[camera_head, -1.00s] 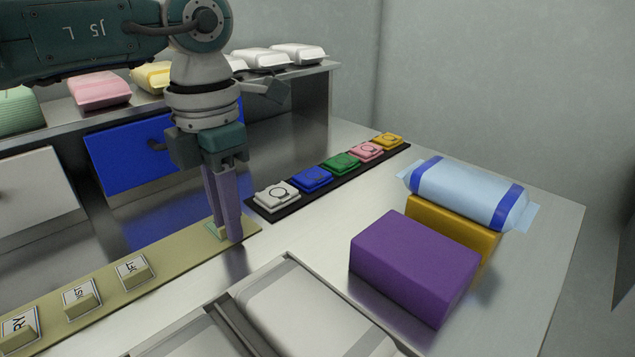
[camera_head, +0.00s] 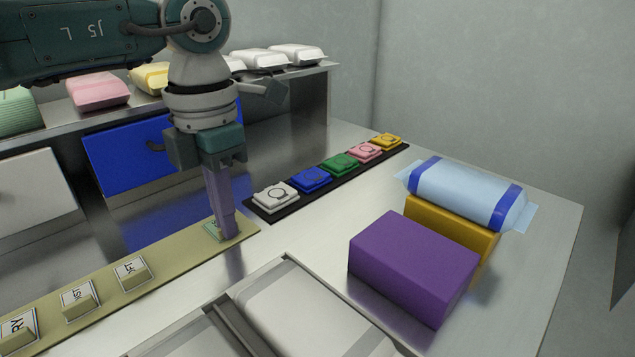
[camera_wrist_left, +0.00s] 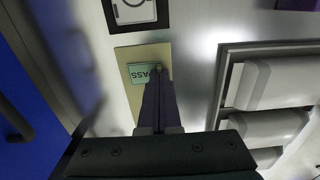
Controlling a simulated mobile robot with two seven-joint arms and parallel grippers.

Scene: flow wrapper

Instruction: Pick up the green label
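The green label (camera_head: 211,231) is a pale green card at the far right end of a beige strip (camera_head: 180,247). In the left wrist view the green label (camera_wrist_left: 139,74) reads PASS and lies flat on the strip. My left gripper (camera_head: 228,236) points down at the label, with its purple fingers close together. In the left wrist view my left gripper's fingertips (camera_wrist_left: 158,74) meet over the label's right part and appear shut on its small raised grip, which they mostly hide. The label still appears to rest on the strip. My right gripper is out of view.
Other labels with beige grips, one a white label (camera_head: 132,273), lie along the strip. A black strip (camera_head: 268,216) bears several coloured blocks. A purple box (camera_head: 414,265), a yellow box and a blue-white packet stand right. A metal tray (camera_head: 228,303) is in front.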

